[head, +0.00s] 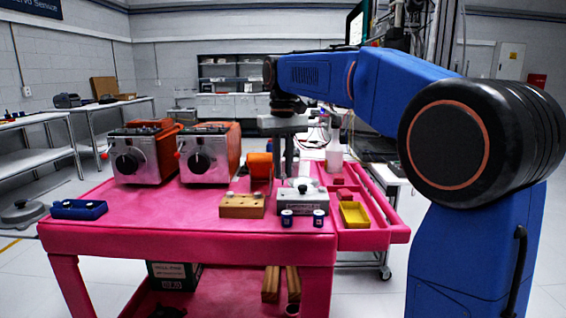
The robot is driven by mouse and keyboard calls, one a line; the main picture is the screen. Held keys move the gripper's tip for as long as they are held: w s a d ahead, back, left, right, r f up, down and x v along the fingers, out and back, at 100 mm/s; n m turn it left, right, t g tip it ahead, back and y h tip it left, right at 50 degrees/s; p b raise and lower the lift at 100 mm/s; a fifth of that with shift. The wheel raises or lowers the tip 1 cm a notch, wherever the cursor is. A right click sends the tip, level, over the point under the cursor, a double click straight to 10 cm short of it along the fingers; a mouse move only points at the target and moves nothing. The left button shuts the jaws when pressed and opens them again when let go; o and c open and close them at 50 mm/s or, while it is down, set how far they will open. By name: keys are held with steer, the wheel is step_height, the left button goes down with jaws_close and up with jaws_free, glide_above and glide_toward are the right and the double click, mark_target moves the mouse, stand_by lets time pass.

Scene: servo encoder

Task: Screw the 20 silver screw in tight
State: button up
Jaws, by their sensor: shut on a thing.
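My gripper (288,172) points straight down over the pink table, at the back of a silver-grey metal block (302,201). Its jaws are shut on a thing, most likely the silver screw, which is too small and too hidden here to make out. Small bright round parts show on top of the metal block; I cannot read any size on them, nor tell whether the held thing touches the block. A wooden block (242,206) with small silver pieces on top stands just left of the metal block.
Two small blue pieces (287,218) (318,217) stand in front of the metal block. A yellow tray (354,215) lies at right, a blue holder (79,209) at far left. Two grey-and-orange machines (142,155) (208,155) stand behind. The table's front left is clear.

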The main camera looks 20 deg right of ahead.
steer(key=shift+f, duration=1.45)
steer(key=shift+f, duration=0.9)
jaws_close()
